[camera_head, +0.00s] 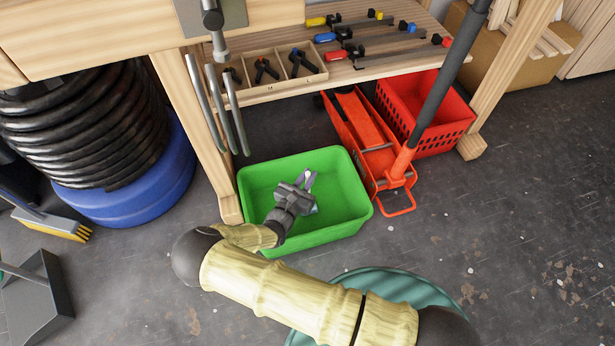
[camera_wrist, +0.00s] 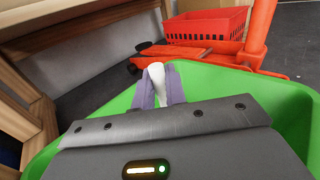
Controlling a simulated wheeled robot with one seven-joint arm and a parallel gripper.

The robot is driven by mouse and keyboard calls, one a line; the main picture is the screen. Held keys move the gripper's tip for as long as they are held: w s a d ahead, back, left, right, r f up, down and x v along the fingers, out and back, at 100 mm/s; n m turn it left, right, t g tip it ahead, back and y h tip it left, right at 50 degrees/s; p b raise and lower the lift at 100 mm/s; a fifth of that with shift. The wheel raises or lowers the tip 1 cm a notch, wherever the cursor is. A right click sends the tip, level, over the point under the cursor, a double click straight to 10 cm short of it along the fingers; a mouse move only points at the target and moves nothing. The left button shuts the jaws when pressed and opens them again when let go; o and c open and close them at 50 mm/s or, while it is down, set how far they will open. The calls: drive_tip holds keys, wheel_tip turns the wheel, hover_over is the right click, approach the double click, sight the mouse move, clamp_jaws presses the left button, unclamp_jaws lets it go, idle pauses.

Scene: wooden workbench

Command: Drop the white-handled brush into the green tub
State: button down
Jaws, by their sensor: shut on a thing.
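The green tub (camera_head: 343,191) stands on the floor at the foot of the workbench, and its wall also shows in the wrist view (camera_wrist: 222,83). My gripper (camera_head: 308,180) is over the inside of the tub. Its two purple-grey fingers show in the wrist view (camera_wrist: 158,86), shut on a white handle, the white-handled brush (camera_wrist: 156,72). In the head view only a small pale bit of the brush shows between the fingers. The rest of the brush is hidden by my gripper and wrist, and I cannot tell whether it touches the tub.
A red floor jack (camera_head: 365,135) and a red crate (camera_head: 447,123) stand right behind the tub. The workbench leg (camera_head: 193,140) is close on the left. A blue drum with black hose (camera_head: 150,180) is farther left. Open floor lies to the right.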

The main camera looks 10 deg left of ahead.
drive_tip(key=c, duration=1.4)
unclamp_jaws()
drive_tip(key=shift+o, duration=0.2)
drive_tip(key=p+v, duration=0.6)
drive_tip(key=v, duration=1.1)
drive_tip(key=shift+s+p, duration=0.2)
drive_tip(key=shift+p, duration=0.1)
drive_tip(key=shift+w+d, duration=0.1)
drive_tip(key=shift+d, duration=0.05)
